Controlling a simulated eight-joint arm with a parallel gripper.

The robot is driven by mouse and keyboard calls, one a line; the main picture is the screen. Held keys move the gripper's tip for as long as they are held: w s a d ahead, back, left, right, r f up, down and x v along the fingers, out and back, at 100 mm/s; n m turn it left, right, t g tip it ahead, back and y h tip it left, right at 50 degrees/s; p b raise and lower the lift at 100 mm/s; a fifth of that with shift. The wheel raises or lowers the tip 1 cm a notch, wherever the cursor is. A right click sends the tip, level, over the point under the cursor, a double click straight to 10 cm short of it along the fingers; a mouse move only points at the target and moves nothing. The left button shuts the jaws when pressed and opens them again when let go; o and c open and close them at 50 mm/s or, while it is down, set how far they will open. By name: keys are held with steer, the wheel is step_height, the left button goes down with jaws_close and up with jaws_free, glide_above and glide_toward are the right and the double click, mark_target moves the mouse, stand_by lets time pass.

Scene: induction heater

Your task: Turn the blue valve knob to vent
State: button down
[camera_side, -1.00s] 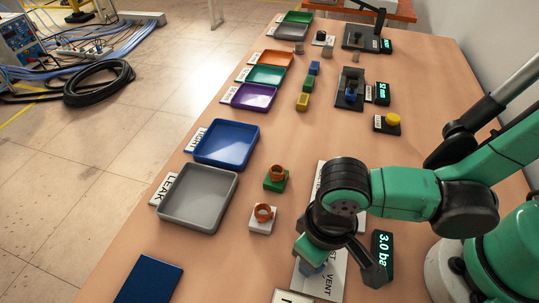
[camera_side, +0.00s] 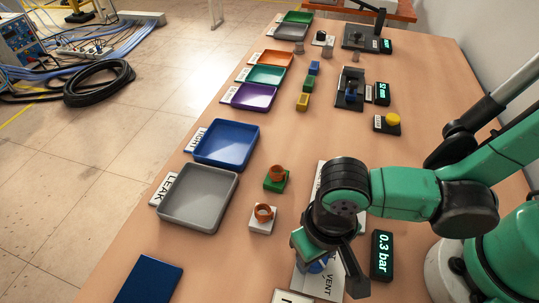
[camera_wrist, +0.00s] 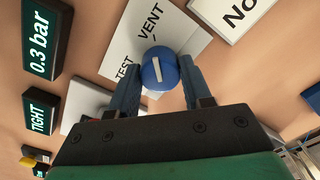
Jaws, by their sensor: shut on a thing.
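The blue valve knob (camera_wrist: 160,74) is round with a white pointer line. It sits on a white plate (camera_wrist: 183,35) printed TEST and VENT. In the wrist view the pointer line runs nearly straight up the picture, its upper end towards the VENT word. My gripper (camera_wrist: 162,67) is shut on the knob, one finger on each side. In the side view my gripper (camera_side: 328,262) is over the plate, and only a bit of the blue knob (camera_side: 317,267) shows beneath it. The pressure display (camera_side: 382,255) beside the plate reads 0.3 bar.
A second display (camera_wrist: 40,112) reads TIGHT in the wrist view. Two orange rings stand on a green block (camera_side: 276,184) and a white block (camera_side: 262,226), left of my gripper. Grey (camera_side: 198,198) and blue (camera_side: 227,145) trays lie beyond, labelled LEAK and TIGHT.

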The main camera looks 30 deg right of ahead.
steer(key=shift+c, duration=1.9)
jaws_free()
steer(key=shift+r, duration=0.1)
steer(key=shift+r, duration=2.7)
steer(key=w+d+r+t, duration=0.3)
steer(key=w+d, duration=0.2)
steer(key=d, duration=0.4)
steer(key=w+d+r+t, duration=0.4)
steer(key=w+d, duration=0.2)
steer(key=d, duration=0.3)
steer(key=shift+d+r, duration=0.15)
steer(key=shift+d, duration=0.1)
